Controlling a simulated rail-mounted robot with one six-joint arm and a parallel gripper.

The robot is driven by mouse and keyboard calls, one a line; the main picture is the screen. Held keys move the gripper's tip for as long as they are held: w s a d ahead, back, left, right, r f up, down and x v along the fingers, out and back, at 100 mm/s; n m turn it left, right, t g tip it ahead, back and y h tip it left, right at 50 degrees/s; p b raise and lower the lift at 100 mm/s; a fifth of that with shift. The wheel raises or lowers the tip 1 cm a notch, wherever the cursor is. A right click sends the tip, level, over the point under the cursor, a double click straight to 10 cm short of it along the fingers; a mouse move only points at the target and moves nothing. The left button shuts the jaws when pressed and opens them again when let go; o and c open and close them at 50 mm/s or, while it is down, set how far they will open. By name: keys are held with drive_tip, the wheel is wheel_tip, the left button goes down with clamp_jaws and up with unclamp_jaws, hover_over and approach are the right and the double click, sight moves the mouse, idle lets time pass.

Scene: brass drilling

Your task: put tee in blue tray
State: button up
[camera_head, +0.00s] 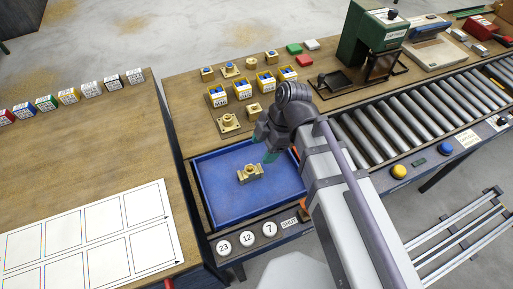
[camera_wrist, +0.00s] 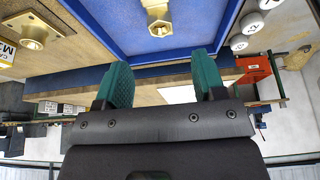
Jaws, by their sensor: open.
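A brass tee (camera_head: 250,173) lies in the blue tray (camera_head: 222,205), near the middle of its floor. The wrist view shows a brass fitting (camera_wrist: 158,17) on the blue tray floor (camera_wrist: 110,18), cut off by the top edge. My gripper (camera_head: 266,146) is above the back right part of the tray, apart from the tee. In the wrist view its two green fingers (camera_wrist: 164,78) are spread with nothing between them.
Brass flanged parts (camera_head: 229,123) stand on the wooden bench behind the tray, near yellow-and-blue boxes (camera_head: 242,90). A roller conveyor (camera_head: 410,110) and a green press (camera_head: 365,35) are at right. Round numbered labels (camera_head: 247,239) line the tray's front.

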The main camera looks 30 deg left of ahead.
drive_tip(key=shift+w+d+r, duration=0.1)
drive_tip(key=shift+r, duration=0.1)
drive_tip(key=w+d+m+t+h, duration=0.1)
drive_tip(key=w+d+m, duration=0.2)
drive_tip(key=d+m, duration=0.6)
drive_tip(key=w+d+f+m+t+h, duration=0.1)
drive_tip(key=w+d+m, duration=0.1)
drive_tip(key=d+m, duration=0.7)
drive_tip(key=w+d+m+t+h, duration=0.1)
drive_tip(key=w+d+m, duration=0.2)
drive_tip(key=d+m, duration=0.6)
drive_tip(key=d, duration=0.8)
drive_tip(key=shift+w+d+f+m, duration=0.2)
drive_tip(key=shift+w+m, duration=0.1)
drive_tip(key=shift+m, duration=0.1)
